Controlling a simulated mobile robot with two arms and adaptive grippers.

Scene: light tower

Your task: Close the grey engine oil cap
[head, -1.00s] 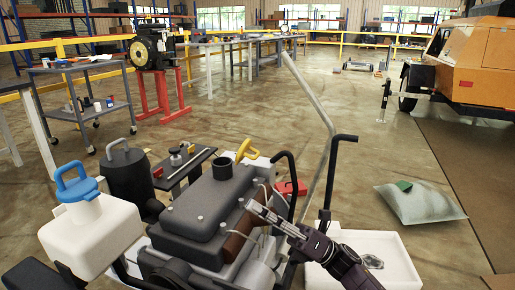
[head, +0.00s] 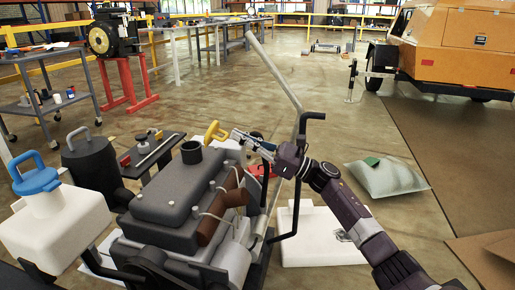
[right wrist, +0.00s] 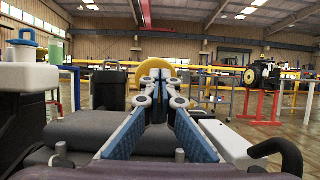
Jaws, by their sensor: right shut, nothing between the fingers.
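A dark grey engine (head: 170,190) stands in the lower middle of the head view, with a black filler neck (head: 191,153) on its top. A black canister (head: 92,160) with a grey looped cap (head: 77,138) stands to its left; the cap sits on the canister. I cannot tell for certain which part is the grey engine oil cap. A yellow looped handle (head: 215,132) is beyond the neck. My right gripper (head: 236,135) is shut and empty, its tips close to the yellow handle. In the right wrist view the yellow loop (right wrist: 155,69) shows behind the fingertips (right wrist: 160,84). My left gripper is out of view.
A white tank (head: 55,230) with a blue cap (head: 36,178) is at the left. A slanted metal bar (head: 272,72) and a black handle (head: 305,135) rise right of the engine. A white tray (head: 310,235) and a grey bag (head: 388,175) lie on the floor.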

